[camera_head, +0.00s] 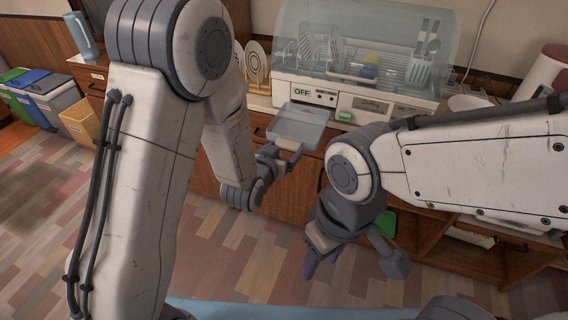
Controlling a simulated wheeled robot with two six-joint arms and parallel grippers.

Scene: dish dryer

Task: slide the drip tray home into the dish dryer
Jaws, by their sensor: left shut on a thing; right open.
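The dish dryer (300,92) stands on the counter at the top centre, with a clear domed cover, plates and utensils inside, and an OFF label on its front. The drip tray (300,122) is a shallow, pale, see-through tray in front of the dryer's lower left front, apart from its slot as far as I can see. My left gripper (286,151) is shut on the tray's near side. My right gripper (352,258) is open and empty, low in front of the cabinets and well away from the tray.
A green sponge-like block (344,116) lies by the dryer's front edge. A plate rack (257,62) stands left of the dryer and a white bowl (470,103) right of it. Wooden cabinets (432,235) with open shelves are below. Bins (52,98) stand at far left.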

